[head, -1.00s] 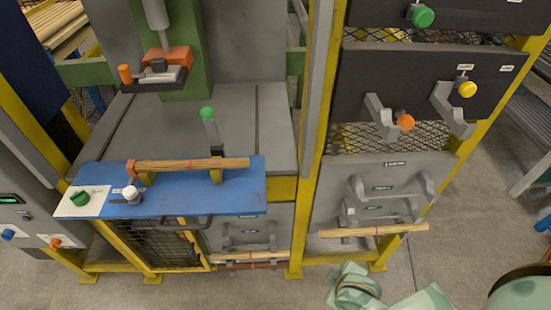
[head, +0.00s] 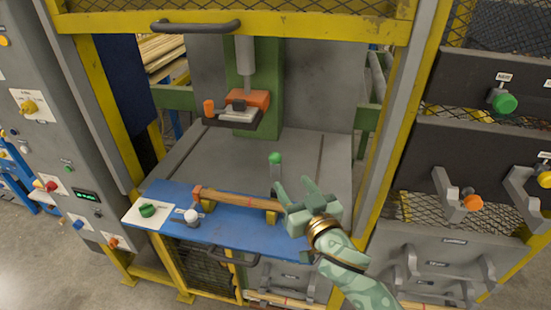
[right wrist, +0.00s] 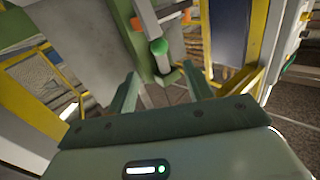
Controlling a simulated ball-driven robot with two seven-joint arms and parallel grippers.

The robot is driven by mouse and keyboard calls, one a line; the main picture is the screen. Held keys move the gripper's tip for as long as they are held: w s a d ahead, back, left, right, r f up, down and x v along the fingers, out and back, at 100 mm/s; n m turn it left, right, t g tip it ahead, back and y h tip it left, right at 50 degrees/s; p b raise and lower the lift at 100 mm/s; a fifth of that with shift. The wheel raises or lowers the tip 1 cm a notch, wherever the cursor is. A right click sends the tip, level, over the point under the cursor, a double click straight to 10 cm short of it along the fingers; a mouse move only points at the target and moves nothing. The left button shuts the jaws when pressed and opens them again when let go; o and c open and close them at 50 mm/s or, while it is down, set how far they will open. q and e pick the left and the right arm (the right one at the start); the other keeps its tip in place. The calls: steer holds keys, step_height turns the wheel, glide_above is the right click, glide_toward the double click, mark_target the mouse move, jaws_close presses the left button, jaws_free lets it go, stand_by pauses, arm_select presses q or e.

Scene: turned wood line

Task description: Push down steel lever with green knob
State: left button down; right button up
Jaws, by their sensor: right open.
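The steel lever with a green knob (head: 275,158) stands upright behind the blue shelf, at the front of the grey machine bed. In the right wrist view its green knob (right wrist: 158,47) shows ahead of the fingers, near the midline between them. My right gripper (head: 294,189) is open and empty, just right of the lever in the head view. Its fingers also show apart in the right wrist view (right wrist: 160,92). I see no contact between the fingers and the lever. Part of the lever's lower shaft is hidden near the gripper. My left gripper is not in view.
The blue shelf (head: 240,238) holds a turned wood piece (head: 236,198) on brackets, a green knob (head: 148,210) and a white knob (head: 191,215). An orange press tool (head: 247,100) hangs behind. Yellow posts (head: 398,150) frame the opening. Dark panels with knobs stand at right.

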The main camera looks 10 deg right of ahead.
mark_target(278, 163)
steer(key=b+x, duration=0.1)
steer(key=x, duration=1.1)
steer(key=shift+b, duration=0.4)
steer(key=shift+c, duration=0.2)
steer(key=c, duration=1.1)
steer(key=shift+s+f, duration=0.1)
jaws_close()
